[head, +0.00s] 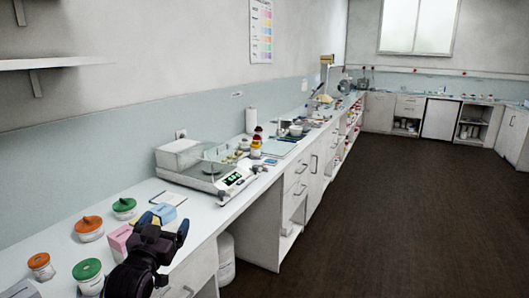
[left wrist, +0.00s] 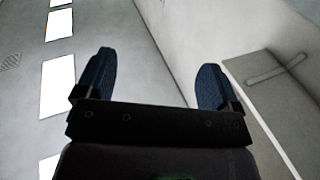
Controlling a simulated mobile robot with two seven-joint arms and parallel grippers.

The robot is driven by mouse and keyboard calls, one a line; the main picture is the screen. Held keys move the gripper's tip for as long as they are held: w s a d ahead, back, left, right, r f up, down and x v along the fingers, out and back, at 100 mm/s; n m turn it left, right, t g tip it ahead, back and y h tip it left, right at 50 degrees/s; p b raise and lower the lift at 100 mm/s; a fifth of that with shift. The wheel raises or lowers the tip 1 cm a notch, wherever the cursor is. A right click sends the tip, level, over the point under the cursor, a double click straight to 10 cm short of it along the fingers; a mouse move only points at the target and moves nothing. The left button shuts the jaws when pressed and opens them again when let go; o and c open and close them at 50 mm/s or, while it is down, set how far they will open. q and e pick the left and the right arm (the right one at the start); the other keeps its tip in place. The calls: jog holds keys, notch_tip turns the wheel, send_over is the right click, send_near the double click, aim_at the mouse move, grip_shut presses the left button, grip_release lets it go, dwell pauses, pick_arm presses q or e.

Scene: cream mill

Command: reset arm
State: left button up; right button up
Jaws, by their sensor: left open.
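My left gripper (head: 165,230) reaches in at the bottom of the head view, over the front part of the white counter. Its two blue fingertips are spread apart, and I see nothing between them. In the left wrist view the same gripper (left wrist: 155,85) shows two blue fingers wide apart with an empty gap. That view looks past the fingers to pale surfaces and bright white panels. My right gripper is in neither view.
Near my left gripper stand jars with green (head: 87,269) and orange (head: 89,224) lids, a pink box (head: 119,238) and a blue box (head: 164,212). A scale (head: 237,180) stands further along the counter (head: 205,212). The dark floor (head: 390,215) at right is clear.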

pick_arm(q)
jog(key=s+a+f+n+g+y, duration=0.1)
jog(key=s+a+f+g, duration=0.3)
jog(key=s+f, duration=2.6)
jog(key=f+g+y, duration=0.1)
jog(key=g, duration=0.2)
jog(key=shift+s+f+n+g+b, duration=0.4)
